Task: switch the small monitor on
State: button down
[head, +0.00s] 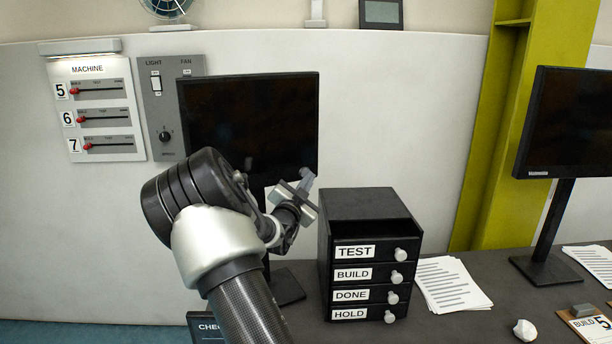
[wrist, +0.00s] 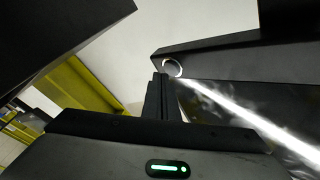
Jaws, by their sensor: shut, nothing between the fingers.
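A black monitor (head: 248,115) stands behind my arm, its screen dark; my arm hides its lower left part. My gripper (head: 306,174) is at its lower right corner. In the wrist view the shut fingers (wrist: 160,78) point at a round button with a pale ring (wrist: 172,68) on a dark edge (wrist: 220,45). The fingertips are very close to the button, just below and left of it; I cannot tell whether they touch. A second dark monitor (head: 570,122) stands at the right on its own stand. Nothing is held.
A black drawer unit (head: 370,225) with labelled drawers stands just right of my gripper. Printed sheets (head: 452,284) and a white lump (head: 525,330) lie on the dark desk. Wall panels with sliders (head: 103,115) and switches (head: 178,105) are at the left.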

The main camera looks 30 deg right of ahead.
jog(key=shift+w, duration=0.15)
jog(key=shift+w+d+b, duration=0.1)
jog(key=shift+w+b, duration=0.2)
jog(key=shift+b, duration=0.25)
jog(key=shift+s+f, duration=0.1)
jog(key=shift+s+b, duration=0.3)
jog(key=shift+b, duration=0.15)
jog(key=s+a+b, duration=0.1)
jog(key=s+b, duration=0.1)
jog(key=s, duration=0.4)
dwell(0.5)
